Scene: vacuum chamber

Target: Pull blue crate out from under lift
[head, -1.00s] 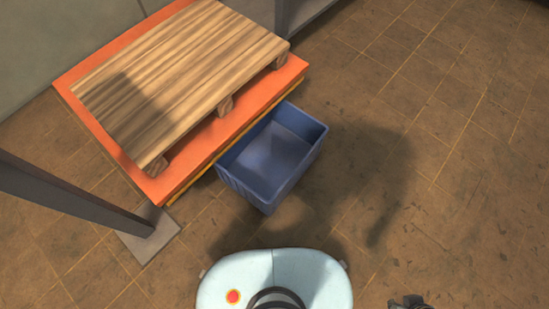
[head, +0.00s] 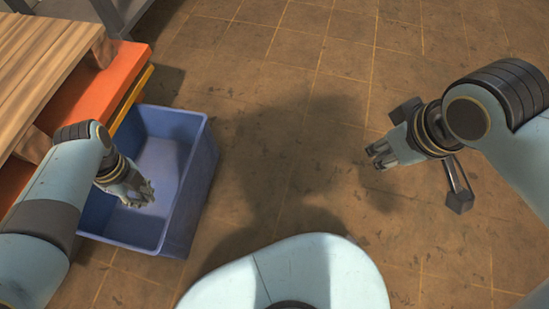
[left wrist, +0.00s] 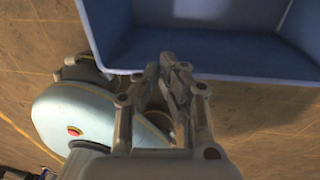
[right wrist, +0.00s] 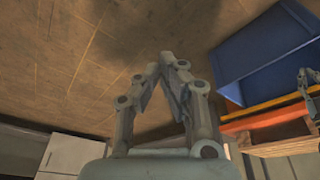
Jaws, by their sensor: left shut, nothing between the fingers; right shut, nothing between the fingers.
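The blue crate (head: 200,185) is an open, empty-looking box on the floor at the left of the head view. Its far left end meets the lift's yellow edge; my left arm hides part of that side. The lift is an orange platform (head: 85,78) bearing a wooden pallet (head: 30,60). My left gripper (head: 145,197) is shut and empty, and appears over the crate's opening. In the left wrist view its fingers (left wrist: 175,68) overlap the crate's near rim (left wrist: 235,77); contact is unclear. My right gripper (head: 376,156) is shut and empty above bare floor, right of the crate.
Bare tiled floor (head: 300,110) lies to the right of the crate and beyond it. A grey post (head: 110,15) stands at the back left. A white cabinet (right wrist: 72,155) shows in the right wrist view.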

